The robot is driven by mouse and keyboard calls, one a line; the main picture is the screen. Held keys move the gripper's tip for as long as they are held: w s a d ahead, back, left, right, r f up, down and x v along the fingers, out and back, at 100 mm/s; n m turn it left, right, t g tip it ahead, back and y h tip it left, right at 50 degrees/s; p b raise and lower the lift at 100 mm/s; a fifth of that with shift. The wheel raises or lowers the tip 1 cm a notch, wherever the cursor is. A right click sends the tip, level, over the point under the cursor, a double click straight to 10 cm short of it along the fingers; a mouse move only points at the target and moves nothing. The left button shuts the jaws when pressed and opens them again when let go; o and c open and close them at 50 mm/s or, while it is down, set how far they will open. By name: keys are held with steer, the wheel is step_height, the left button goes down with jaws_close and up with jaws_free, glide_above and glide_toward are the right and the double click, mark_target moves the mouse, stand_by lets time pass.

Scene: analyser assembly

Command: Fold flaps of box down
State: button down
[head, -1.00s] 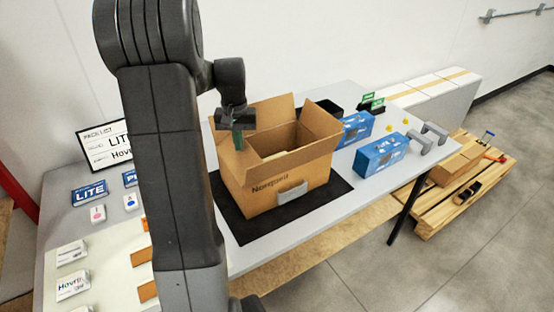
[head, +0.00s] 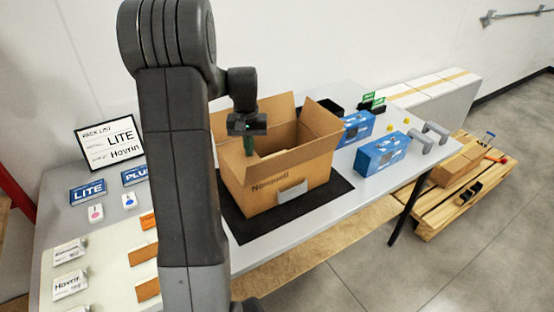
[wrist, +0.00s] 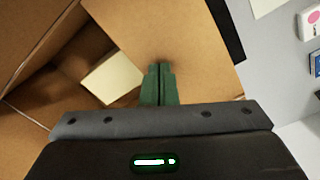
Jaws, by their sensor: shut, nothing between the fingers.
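The open cardboard box (head: 262,197) stands on a black mat on the table. Its back flap (head: 276,108) stands up and its right flap (head: 322,118) leans outward. A pale item (wrist: 112,78) lies inside the box.
Two blue cartons (head: 382,153) stand right of the box. Grey brackets (head: 430,135) sit at the table's right end. Small white cartons (head: 70,284) and LITE and PLUS cards (head: 88,192) lie at left. A black mat (head: 238,225) surrounds the box.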

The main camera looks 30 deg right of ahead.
steer(key=shift+f, duration=0.35)
stand_by(0.4)
steer(key=shift+r, duration=0.1)
step_height(320, 180, up, 7)
steer(key=p, duration=0.5)
steer(key=shift+r, duration=0.2)
